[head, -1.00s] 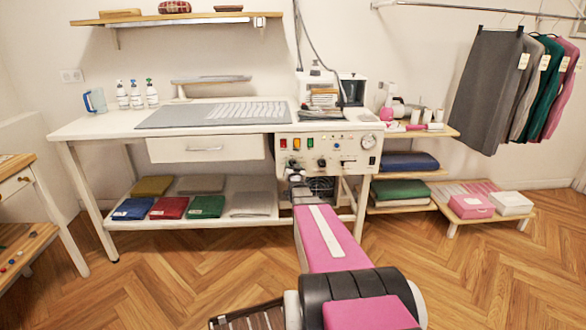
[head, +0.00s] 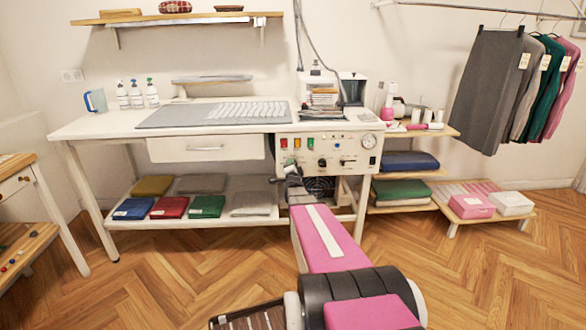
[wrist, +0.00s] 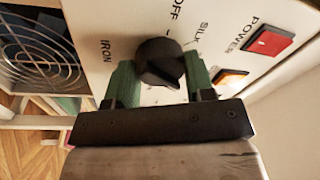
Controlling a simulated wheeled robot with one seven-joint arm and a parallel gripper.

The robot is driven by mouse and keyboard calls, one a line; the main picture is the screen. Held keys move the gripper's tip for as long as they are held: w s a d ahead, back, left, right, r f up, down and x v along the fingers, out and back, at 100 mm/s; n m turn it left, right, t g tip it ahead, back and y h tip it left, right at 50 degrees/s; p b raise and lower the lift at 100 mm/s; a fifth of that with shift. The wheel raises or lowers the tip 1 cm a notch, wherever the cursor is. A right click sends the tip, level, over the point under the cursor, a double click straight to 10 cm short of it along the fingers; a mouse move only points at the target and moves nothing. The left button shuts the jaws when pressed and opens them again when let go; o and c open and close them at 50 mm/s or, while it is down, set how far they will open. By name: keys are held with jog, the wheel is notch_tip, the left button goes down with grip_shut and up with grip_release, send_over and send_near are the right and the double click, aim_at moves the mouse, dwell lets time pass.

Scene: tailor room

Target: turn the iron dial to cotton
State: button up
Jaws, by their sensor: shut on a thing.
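The iron dial (wrist: 160,62) is a round black knob on the white control panel (wrist: 105,22), in the middle of the wrist view. My gripper (wrist: 160,78) has one green finger on each side of the dial and is shut on it. The printed words IRON, OFF and SILK show around the dial. No cotton label is readable, and I cannot tell exactly where the dial points. In the head view my gripper (head: 292,172) is at the left part of the panel (head: 345,143), below its coloured buttons, and hides the dial.
A red POWER button (wrist: 268,41) and an amber button (wrist: 230,78) lie right of the dial in the wrist view. A fan grille (wrist: 40,55) is at the left. In the head view the worktable (head: 100,120) and its drawer (head: 205,148) stand left of the panel.

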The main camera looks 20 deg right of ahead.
jog(key=shift+m, duration=1.3)
jog(key=o, duration=0.9)
jog(key=shift+s, duration=0.1)
jog(key=v, duration=1)
jog(key=shift+s+a, duration=0.25)
jog(key=shift+s, duration=0.05)
